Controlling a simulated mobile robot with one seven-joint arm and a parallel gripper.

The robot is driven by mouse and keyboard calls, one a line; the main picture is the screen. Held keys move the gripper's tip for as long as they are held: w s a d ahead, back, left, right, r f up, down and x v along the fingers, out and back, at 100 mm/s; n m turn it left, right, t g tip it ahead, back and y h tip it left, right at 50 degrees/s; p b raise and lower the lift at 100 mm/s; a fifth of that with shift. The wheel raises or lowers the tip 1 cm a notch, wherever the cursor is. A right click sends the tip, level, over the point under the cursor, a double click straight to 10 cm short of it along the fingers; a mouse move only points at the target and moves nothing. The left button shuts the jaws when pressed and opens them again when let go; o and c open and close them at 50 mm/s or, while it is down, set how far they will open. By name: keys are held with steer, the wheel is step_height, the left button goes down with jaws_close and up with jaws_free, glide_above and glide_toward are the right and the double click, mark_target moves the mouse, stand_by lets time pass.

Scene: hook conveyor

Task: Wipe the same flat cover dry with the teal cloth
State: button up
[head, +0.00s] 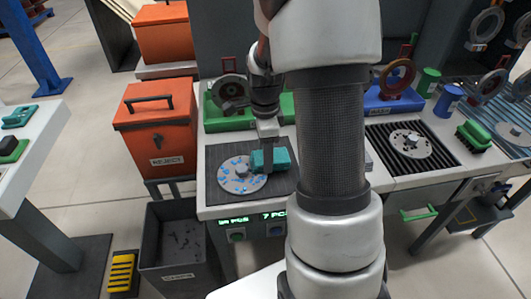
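The flat cover (242,176) is a grey disc with a small hub, lying on the dark ribbed mat at the left of the bench. Blue wet-looking patches show on its surface. The teal cloth (281,160) is a folded block at the cover's right edge. My gripper (268,163) points down at the cloth, with its fingers at the cloth's left part. It appears closed around the cloth, though the far finger is hidden. The cloth is over or just beside the cover's right rim; I cannot tell whether it touches.
An orange reject bin (158,125) stands left of the bench, with a dark open bin (178,240) in front. A second disc (411,143) lies on another mat at right, near a green brush (474,135). Green (215,112) and blue (388,103) trays stand behind.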

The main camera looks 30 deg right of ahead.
steer(key=shift+s+a+r, duration=0.1)
steer(key=shift+s+a, duration=0.1)
steer(key=shift+s, duration=0.35)
steer(key=shift+s+a, duration=0.15)
steer(key=shift+s, duration=0.35)
steer(key=shift+s+a, duration=0.25)
steer(key=shift+s, duration=0.8)
steer(key=shift+w+d+f+p, duration=0.1)
steer(key=shift+w+d+p, duration=0.15)
steer(key=shift+w, duration=0.8)
steer(key=shift+w+d+f+p, duration=0.1)
steer(key=shift+w+d, duration=0.25)
steer(key=shift+w, duration=0.7)
steer(key=shift+s+a+r, duration=0.1)
steer(key=shift+s+a, duration=0.1)
steer(key=shift+s, duration=0.5)
steer(key=shift+s+a+r, duration=0.1)
steer(key=shift+s+a, duration=0.15)
steer(key=shift+s, duration=0.5)
steer(key=shift+s+a, duration=0.2)
steer(key=shift+s, duration=0.5)
step_height(320, 180, up, 6)
steer(key=p, duration=0.5)
